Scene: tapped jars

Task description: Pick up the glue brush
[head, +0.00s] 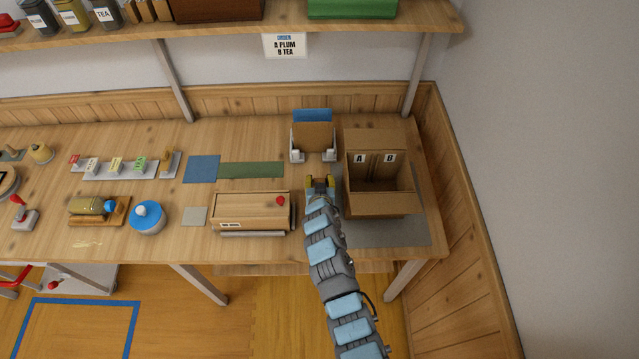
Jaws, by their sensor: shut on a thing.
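My gripper (320,184) is between the wooden box and the open cardboard box, pointing toward the back of the table. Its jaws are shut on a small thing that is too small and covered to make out. I cannot pick out a glue brush clearly. A round blue pot (148,221) with a pale blue and white knob on top stands at the left-middle of the table, well away from my gripper.
The cardboard box (382,205), labelled A and B inside, stands on a grey mat (405,236). The wooden box (250,207) with a red knob is left of my gripper. A holder (313,138) with cardboard and blue sheets stands behind. Blue (201,169) and green mats lie clear.

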